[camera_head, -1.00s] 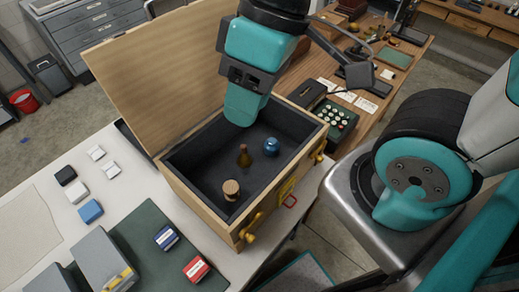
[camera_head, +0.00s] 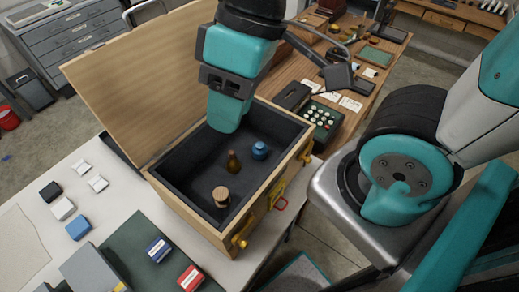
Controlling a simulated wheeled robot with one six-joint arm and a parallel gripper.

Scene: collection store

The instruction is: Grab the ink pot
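A small round blue pot (camera_head: 260,150), which looks like the ink pot, stands inside an open wooden chest (camera_head: 196,226) with a dark lining, toward its right side. A brown bottle (camera_head: 233,163) with a narrow neck stands to its left. A light brown, cork-like round piece (camera_head: 221,196) sits nearer the front. My gripper (camera_head: 228,115) points down over the back part of the chest, up and left of the blue pot and apart from it in the picture. Its fingers are not distinct, so I cannot see whether it is open. Nothing held shows.
The chest's raised lid (camera_head: 135,85) stands at the back left. Yellow fittings (camera_head: 243,235) stick out at the front. Small boxes (camera_head: 78,228) lie on the white table left of the chest. A wooden desk (camera_head: 290,72) with a lamp stands behind.

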